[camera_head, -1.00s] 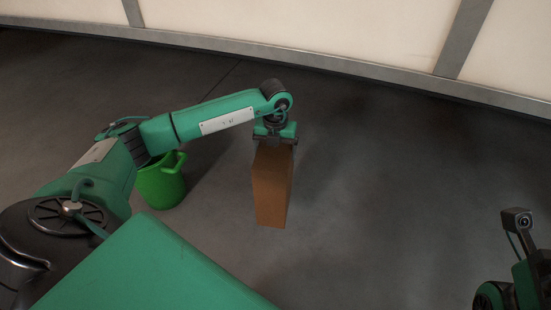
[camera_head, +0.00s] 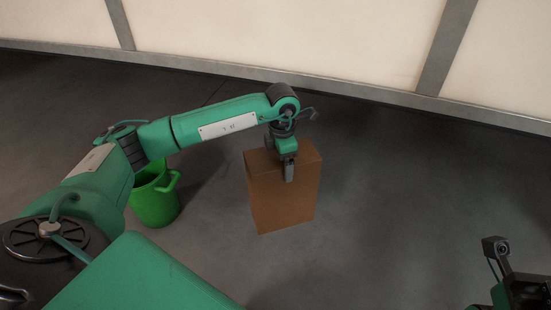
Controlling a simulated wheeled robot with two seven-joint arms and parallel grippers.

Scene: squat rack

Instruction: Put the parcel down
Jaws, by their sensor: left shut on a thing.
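The parcel (camera_head: 284,206) is a brown cardboard box, seen below my left gripper right of the middle of the head view. My left gripper (camera_head: 280,168) is shut on the parcel's top, with one finger showing down its front face.
A green bucket (camera_head: 155,205) with a handle stands on the floor left of the parcel, under my left arm. The dark grey floor (camera_head: 400,210) right of the parcel is clear. A pale panelled wall (camera_head: 280,40) with grey posts runs along the back.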

